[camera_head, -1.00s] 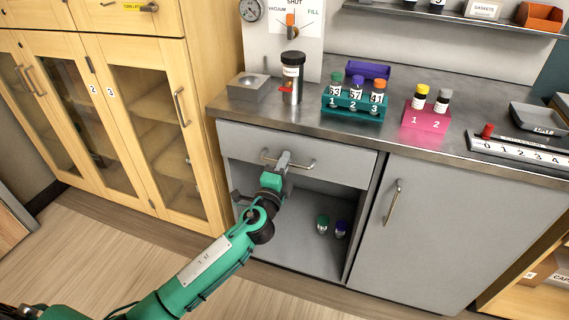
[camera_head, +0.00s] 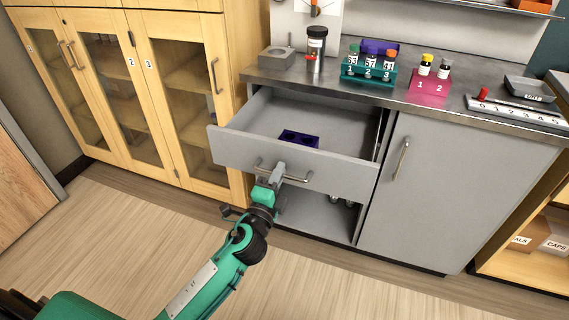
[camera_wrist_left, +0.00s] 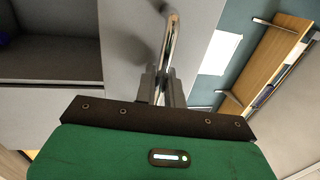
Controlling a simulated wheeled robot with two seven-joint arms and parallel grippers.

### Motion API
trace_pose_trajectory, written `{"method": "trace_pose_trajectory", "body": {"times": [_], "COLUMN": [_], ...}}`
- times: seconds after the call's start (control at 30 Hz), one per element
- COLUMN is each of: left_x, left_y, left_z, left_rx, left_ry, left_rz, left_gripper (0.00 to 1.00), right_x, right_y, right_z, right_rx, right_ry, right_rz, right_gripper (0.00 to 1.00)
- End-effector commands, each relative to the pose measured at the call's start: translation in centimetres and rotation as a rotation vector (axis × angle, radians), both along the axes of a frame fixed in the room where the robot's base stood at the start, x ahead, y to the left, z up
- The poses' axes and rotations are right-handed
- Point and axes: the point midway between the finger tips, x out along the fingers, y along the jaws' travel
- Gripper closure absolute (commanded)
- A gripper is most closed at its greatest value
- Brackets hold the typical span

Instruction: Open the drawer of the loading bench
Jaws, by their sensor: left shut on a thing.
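The grey drawer (camera_head: 228,150) of the loading bench stands pulled well out from under the steel worktop (camera_head: 340,85). A dark purple block with holes (camera_head: 299,139) lies inside it. My left gripper (camera_head: 277,175) is shut on the drawer's metal bar handle (camera_head: 300,178), near the middle of the drawer front. In the left wrist view the fingers (camera_wrist_left: 161,88) close around the bar handle (camera_wrist_left: 169,45). My right gripper is in neither view.
Below the drawer is an open compartment with small vials (camera_head: 340,200), partly hidden. A grey cupboard door (camera_head: 420,190) is to the right. Wooden glass-door cabinets (camera_head: 180,100) stand at the left. A teal vial rack (camera_head: 368,72) and a pink rack (camera_head: 430,85) stand on the worktop.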

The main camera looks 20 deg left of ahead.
Motion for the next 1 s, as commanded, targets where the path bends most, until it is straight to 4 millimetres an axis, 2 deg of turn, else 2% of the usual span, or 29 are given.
{"method": "trace_pose_trajectory", "body": {"times": [0.1, 0.3, 0.73, 0.77, 0.83, 1.0], "left_x": [-1.6, -3.0, -3.3, -3.3, -3.3, -3.3], "left_y": [0.1, 0.1, 0.1, 0.1, 0.1, 0.1], "left_z": [-0.1, -0.1, 0.0, 0.0, 0.0, 0.0], "left_rx": [-0.001, 0.001, 0.001, 0.001, 0.000, 0.000], "left_ry": [0.002, 0.001, 0.000, 0.000, 0.000, 0.000], "left_rz": [0.001, 0.000, 0.000, 0.000, 0.000, 0.000], "left_gripper": [1.00, 1.00, 1.00, 0.85, 0.73, 0.73], "right_x": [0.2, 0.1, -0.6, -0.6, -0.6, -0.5], "right_y": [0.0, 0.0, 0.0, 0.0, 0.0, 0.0], "right_z": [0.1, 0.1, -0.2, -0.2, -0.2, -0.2], "right_rx": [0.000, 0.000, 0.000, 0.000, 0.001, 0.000], "right_ry": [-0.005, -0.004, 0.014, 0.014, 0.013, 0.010], "right_rz": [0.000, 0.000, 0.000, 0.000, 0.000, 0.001], "right_gripper": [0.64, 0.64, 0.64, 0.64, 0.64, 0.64]}}
